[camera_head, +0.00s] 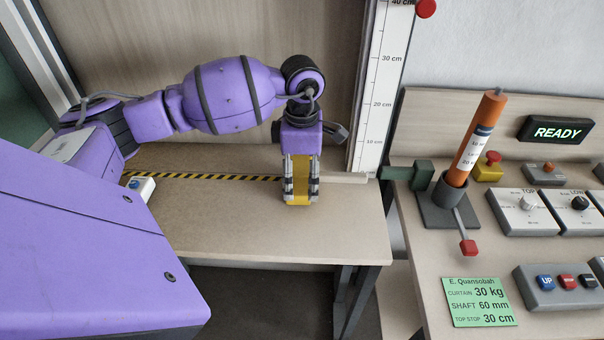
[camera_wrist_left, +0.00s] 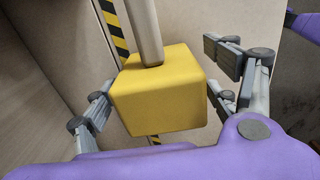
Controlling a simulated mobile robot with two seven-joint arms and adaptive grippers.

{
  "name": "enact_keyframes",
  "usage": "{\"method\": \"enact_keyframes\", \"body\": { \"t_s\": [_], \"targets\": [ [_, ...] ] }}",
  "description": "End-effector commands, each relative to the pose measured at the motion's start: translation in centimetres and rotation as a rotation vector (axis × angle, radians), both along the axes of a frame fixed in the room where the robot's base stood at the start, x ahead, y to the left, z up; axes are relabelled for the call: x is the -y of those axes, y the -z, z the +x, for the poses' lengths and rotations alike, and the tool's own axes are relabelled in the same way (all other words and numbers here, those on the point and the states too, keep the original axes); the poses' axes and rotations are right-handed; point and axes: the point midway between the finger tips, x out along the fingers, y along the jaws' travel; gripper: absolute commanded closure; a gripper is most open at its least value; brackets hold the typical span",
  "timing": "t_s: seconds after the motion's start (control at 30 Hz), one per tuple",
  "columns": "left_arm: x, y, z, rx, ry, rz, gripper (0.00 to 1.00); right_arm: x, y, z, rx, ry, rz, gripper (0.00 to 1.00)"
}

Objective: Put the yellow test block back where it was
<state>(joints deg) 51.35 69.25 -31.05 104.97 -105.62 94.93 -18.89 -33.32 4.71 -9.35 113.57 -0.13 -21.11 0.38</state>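The yellow test block (camera_head: 299,170) is at the small table's back edge, between the fingers of my left gripper (camera_head: 301,185). In the left wrist view the block (camera_wrist_left: 160,97) sits between the finger pads of the gripper (camera_wrist_left: 165,92). The left finger is at or very near its side; a gap shows on the right, so the gripper looks open around it. A pale rod (camera_wrist_left: 145,32) meets the block's upper face there. The block's underside is hidden. My right gripper is in neither view.
A striped black-yellow strip (camera_head: 200,176) runs along the table (camera_head: 250,227). A height scale (camera_head: 380,90) stands behind. At right, a dark green part (camera_head: 408,175), an orange cylinder (camera_head: 477,138) in a stand and a control bench (camera_head: 420,240) crowd the space. The table's front is clear.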

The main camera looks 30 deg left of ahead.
Motion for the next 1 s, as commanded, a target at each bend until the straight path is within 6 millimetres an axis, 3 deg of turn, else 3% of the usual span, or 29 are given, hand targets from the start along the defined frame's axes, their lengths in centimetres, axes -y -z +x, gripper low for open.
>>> {"method": "enact_keyframes", "body": {
  "t_s": [0.37, 0.8, 1.0],
  "targets": [
    [0.0, -1.2, 0.1, 0.004, 0.000, 0.000, 0.19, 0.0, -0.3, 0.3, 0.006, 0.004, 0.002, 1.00],
    [0.0, -9.8, 0.1, 0.003, 0.001, 0.001, 0.19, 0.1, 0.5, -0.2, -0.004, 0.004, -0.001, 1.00],
    [0.0, -12.0, 0.0, 0.000, -0.001, 0.000, 0.19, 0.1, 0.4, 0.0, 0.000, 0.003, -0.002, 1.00]
  ]
}}
